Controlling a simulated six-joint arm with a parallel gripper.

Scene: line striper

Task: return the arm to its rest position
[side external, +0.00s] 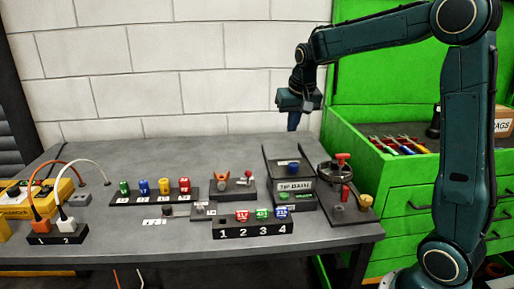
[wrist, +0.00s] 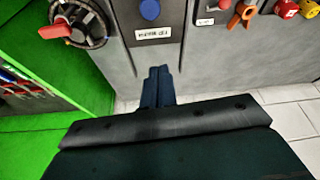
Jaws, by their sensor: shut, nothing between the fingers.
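My gripper (side external: 293,121) is above the back edge of the grey workbench (side external: 130,234) in the side external view. It points down, clear of everything on the bench. In the wrist view my gripper's two dark blue fingers (wrist: 158,72) are together with nothing between them. My arm reaches in from the right of the side external view, bent at the elbow.
A tip bath (side external: 295,185), a wheel fixture with a red handle (side external: 342,176), a numbered rack (side external: 253,229) with coloured caps and a row of coloured caps (side external: 154,192) stand on the bench. A green drawer cabinet (side external: 400,187) is at right. Air around my gripper is clear.

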